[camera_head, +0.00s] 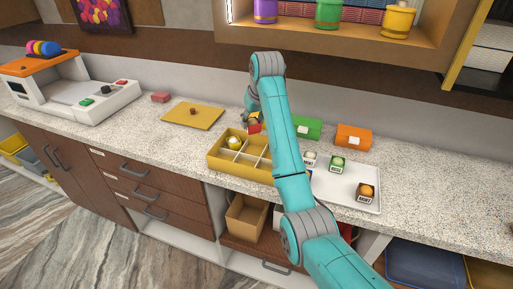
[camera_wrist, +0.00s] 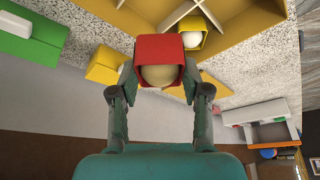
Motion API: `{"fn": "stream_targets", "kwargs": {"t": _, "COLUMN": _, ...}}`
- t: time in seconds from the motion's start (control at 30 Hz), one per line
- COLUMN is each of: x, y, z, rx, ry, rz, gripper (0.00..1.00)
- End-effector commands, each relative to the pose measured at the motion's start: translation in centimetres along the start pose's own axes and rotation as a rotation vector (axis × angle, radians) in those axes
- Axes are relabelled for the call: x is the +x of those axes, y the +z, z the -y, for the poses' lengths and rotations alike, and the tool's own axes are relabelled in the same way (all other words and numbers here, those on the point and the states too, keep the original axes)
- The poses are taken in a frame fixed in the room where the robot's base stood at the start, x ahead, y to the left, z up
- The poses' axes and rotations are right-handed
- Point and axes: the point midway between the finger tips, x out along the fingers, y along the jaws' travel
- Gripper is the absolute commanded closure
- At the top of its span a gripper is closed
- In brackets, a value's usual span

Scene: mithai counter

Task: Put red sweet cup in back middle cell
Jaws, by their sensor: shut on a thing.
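My gripper (camera_wrist: 158,92) is shut on the red sweet cup (camera_wrist: 150,48), which holds a pale round sweet. In the head view the red cup (camera_head: 254,128) shows small beside my arm, near the back edge of the yellow divided box (camera_head: 228,170). It appears held above counter level; whether it overlaps a cell cannot be told. A yellow cup (camera_head: 234,142) with a pale sweet sits in the back left cell; it also shows in the wrist view (camera_wrist: 203,25). My arm hides the right part of the box.
A white tray (camera_head: 340,199) on the right holds a white cup (camera_head: 310,158), a green cup (camera_head: 337,163) and an orange cup (camera_head: 366,191). Green (camera_head: 308,127) and orange (camera_head: 353,136) boxes stand behind. A yellow board (camera_head: 193,116) lies left of the gripper.

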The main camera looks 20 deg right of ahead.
Motion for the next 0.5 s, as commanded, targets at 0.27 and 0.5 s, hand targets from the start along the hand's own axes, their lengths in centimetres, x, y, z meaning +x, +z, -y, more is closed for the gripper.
{"fn": "stream_targets", "kwargs": {"t": 0.27, "x": 3.8, "y": 1.7, "z": -0.1, "rx": 0.002, "ry": 0.0, "rz": 0.003, "gripper": 0.88}}
{"fn": "stream_targets", "kwargs": {"t": 0.5, "x": 6.1, "y": 2.6, "z": -0.1, "rx": 0.002, "ry": 0.001, "rz": 0.002, "gripper": 0.88}}
